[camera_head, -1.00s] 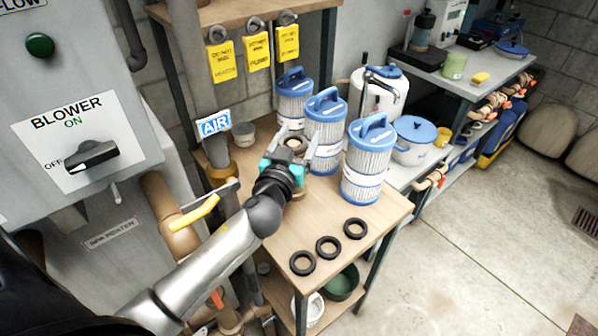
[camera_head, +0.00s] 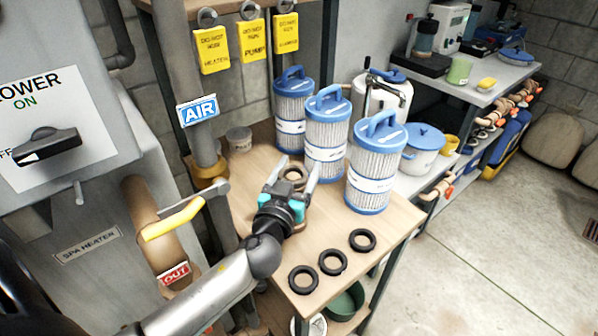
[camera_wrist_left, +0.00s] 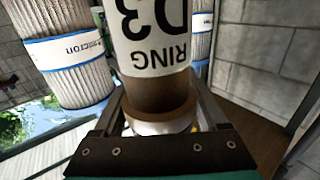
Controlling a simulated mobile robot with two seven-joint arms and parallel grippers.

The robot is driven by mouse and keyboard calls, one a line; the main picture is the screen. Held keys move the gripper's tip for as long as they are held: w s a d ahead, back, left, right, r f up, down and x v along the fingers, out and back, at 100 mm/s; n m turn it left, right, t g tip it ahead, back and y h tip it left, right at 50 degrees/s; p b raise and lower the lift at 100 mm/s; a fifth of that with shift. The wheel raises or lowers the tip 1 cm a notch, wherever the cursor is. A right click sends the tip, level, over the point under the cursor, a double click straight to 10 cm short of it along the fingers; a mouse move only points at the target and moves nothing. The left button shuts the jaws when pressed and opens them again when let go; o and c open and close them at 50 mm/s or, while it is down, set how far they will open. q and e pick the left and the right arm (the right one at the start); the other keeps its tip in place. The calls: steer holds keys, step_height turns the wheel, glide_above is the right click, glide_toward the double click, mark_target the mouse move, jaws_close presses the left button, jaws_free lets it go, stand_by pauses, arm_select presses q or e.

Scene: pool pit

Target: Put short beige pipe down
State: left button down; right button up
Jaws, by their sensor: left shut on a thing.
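My left gripper (camera_head: 299,168) is shut on the short beige pipe (camera_head: 294,184), over the left part of the wooden table top (camera_head: 245,172). The pipe stands about upright between the fingers, its round open end upward. In the left wrist view the pipe (camera_wrist_left: 160,95) looks brown, with a white label band reading RING and D3. Its base is partly hidden by the gripper, so I cannot tell whether it touches the table. My right gripper is not in view.
Blue-and-white filter cartridges (camera_head: 327,130) stand just behind and right of the gripper. Several black rings (camera_head: 332,262) lie along the table's front. A small grey cup (camera_head: 239,139) stands at the back left, near the AIR pipe (camera_head: 199,145). Bare wood lies between gripper and rings.

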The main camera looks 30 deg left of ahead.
arm_select(q)
steer(key=shift+s+r, duration=0.1)
steer(key=shift+r, duration=0.1)
steer(key=shift+f, duration=0.15)
steer(key=shift+c, duration=1.6)
jaws_free()
steer(key=shift+f, duration=0.1)
steer(key=o, duration=0.3)
steer(key=shift+r+b+v, duration=0.1)
steer(key=shift+b+v, duration=0.5)
steer(key=shift+v, duration=2.4)
steer(key=shift+r+b+v, duration=0.15)
steer(key=shift+b+v, duration=0.4)
steer(key=shift+v, duration=2.45)
